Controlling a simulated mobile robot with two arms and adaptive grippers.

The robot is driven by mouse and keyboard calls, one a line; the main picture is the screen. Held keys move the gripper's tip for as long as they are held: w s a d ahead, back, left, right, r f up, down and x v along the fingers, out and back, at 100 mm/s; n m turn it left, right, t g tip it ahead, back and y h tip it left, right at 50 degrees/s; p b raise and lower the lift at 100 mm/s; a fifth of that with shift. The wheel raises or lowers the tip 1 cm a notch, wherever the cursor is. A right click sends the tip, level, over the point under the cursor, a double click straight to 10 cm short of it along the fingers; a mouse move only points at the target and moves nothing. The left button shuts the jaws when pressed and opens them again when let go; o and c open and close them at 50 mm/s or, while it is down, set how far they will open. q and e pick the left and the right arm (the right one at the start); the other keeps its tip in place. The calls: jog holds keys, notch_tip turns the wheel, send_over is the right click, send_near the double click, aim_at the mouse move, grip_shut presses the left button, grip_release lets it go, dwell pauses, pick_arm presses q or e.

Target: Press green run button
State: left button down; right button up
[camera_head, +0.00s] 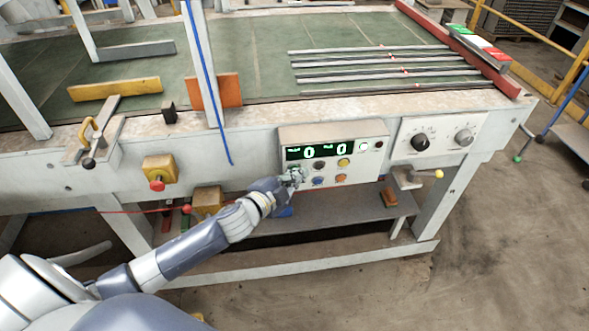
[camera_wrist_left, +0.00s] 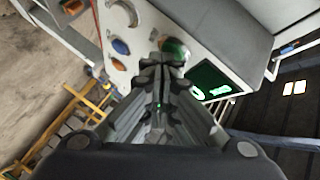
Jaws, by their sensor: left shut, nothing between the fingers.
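The control panel (camera_head: 360,172) is a light box on the front of the machine, with a dark display (camera_head: 321,152) reading green zeros. My left gripper (camera_head: 293,176) is shut and empty, in front of the panel's lower left, below the display. In the left wrist view its fingertips (camera_wrist_left: 162,62) point at the panel, right by a green button (camera_wrist_left: 175,49). The fingertips partly cover that button, and I cannot tell whether they touch it. In the head view the gripper hides most of this spot. My right gripper is not in view.
Close by on the panel are a blue button (camera_head: 317,181), an orange button (camera_head: 341,178), a yellow button (camera_head: 343,163) and a dark button (camera_head: 319,165). A knob plate (camera_head: 440,135) is to the right. A red emergency button (camera_head: 157,184) is to the left.

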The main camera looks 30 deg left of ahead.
pick_arm(q)
jog(key=shift+s, duration=0.1)
jog(key=shift+s+d, duration=0.4)
jog(key=shift+s, duration=0.2)
jog(key=s+d, duration=0.1)
jog(key=s, duration=0.1)
jog(key=s+d+p, duration=0.1)
jog(key=s, duration=0.1)
jog(key=shift+d, duration=0.4)
jog(key=shift+f, duration=0.1)
dwell(0.6)
